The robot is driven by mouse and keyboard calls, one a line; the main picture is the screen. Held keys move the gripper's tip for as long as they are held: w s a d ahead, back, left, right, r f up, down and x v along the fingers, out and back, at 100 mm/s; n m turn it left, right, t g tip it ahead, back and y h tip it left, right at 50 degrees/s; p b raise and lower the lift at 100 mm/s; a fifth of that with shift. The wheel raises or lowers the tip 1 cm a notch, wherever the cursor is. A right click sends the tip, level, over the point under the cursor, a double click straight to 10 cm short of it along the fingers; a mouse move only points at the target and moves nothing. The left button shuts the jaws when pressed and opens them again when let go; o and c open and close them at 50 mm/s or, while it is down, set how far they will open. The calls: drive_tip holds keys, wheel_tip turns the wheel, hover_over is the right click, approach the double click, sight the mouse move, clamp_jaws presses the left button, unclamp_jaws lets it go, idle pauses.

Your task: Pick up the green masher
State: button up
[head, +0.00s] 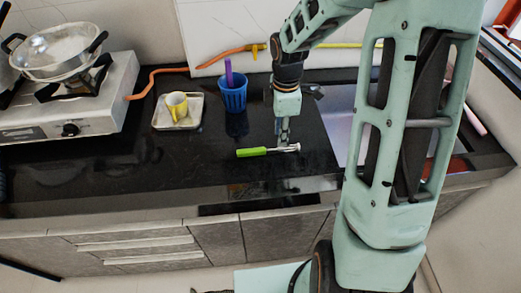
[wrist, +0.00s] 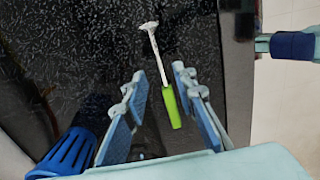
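The green masher lies flat on the black counter in the head view, its green handle (head: 251,152) to the left and its metal shaft and head to the right. In the wrist view, the masher's green handle (wrist: 172,108) shows between the fingers, closer to the right one, with the metal shaft running up to a pale head. My gripper (head: 284,141) points down over the metal part of the masher. Its blue-padded fingers stand apart in the wrist view (wrist: 159,76), and nothing is held. I cannot tell the exact height above the counter.
A blue cup (head: 232,95) with a purple item stands behind and left; its ribbed side shows in the wrist view (wrist: 72,152). A tray (head: 190,122) holds a yellow cup (head: 176,105). A stove (head: 70,115) with a pan is left, a sink (head: 343,125) right. The front left counter is clear.

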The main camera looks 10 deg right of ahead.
sight(281, 149)
wheel_tip(281, 149, down, 6)
drive_tip(key=shift+d+r, duration=0.1)
drive_tip(key=shift+d, duration=0.05)
idle(0.3)
clamp_jaws()
